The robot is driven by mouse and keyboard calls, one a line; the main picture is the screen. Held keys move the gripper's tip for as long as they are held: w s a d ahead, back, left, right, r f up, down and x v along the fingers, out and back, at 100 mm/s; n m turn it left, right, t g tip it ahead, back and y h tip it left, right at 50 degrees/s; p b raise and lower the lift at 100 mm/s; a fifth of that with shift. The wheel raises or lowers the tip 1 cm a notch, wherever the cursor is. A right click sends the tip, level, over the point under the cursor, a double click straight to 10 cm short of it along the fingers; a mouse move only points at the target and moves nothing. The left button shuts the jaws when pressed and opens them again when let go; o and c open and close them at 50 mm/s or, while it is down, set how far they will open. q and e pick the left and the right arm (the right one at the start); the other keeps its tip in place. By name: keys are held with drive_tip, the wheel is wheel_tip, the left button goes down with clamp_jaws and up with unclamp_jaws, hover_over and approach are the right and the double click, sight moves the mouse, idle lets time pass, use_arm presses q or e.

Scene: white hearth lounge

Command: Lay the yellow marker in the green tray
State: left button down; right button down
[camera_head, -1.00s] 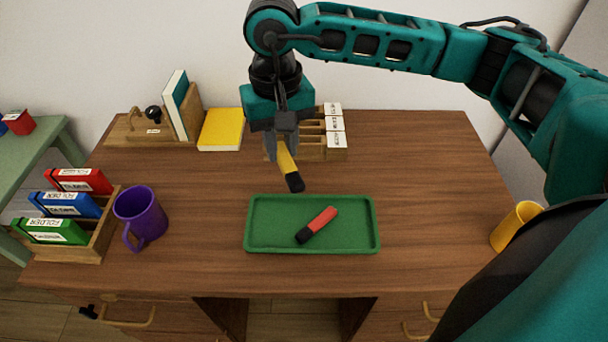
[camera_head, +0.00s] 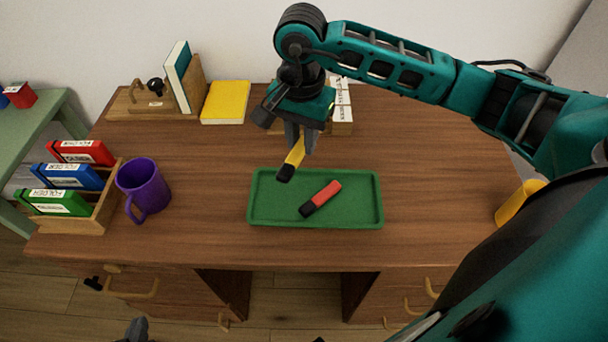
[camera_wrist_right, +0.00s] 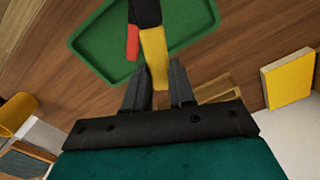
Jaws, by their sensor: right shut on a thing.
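The yellow marker (camera_head: 296,155) with a black end is held in my right gripper (camera_head: 302,142), tilted, its black end pointing down. In the head view it is at the far left rim of the green tray (camera_head: 374,213), seemingly above it. In the right wrist view the marker (camera_wrist_right: 154,50) sticks out from between the fingers (camera_wrist_right: 157,88), and its black end overlaps the tray (camera_wrist_right: 95,45). A red marker (camera_head: 325,193) with a black end lies in the tray. Only a grey tip of my left gripper (camera_head: 137,329) shows at the bottom edge.
A purple mug (camera_head: 143,188) and a folder rack (camera_head: 98,212) stand left on the brown desk. A yellow book (camera_head: 225,101) and a labelled wooden organiser (camera_head: 342,128) are at the back. A yellow cup (camera_head: 515,203) is at right.

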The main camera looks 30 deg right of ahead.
sight(302, 188)
wheel_tip(302, 188, down, 12)
drive_tip(key=shift+f+b, duration=0.1)
drive_tip(key=shift+b, duration=0.25)
drive_tip(key=shift+f, duration=0.2)
drive_tip(key=c, duration=1.2)
unclamp_jaws()
drive_tip(key=shift+r, duration=0.1)
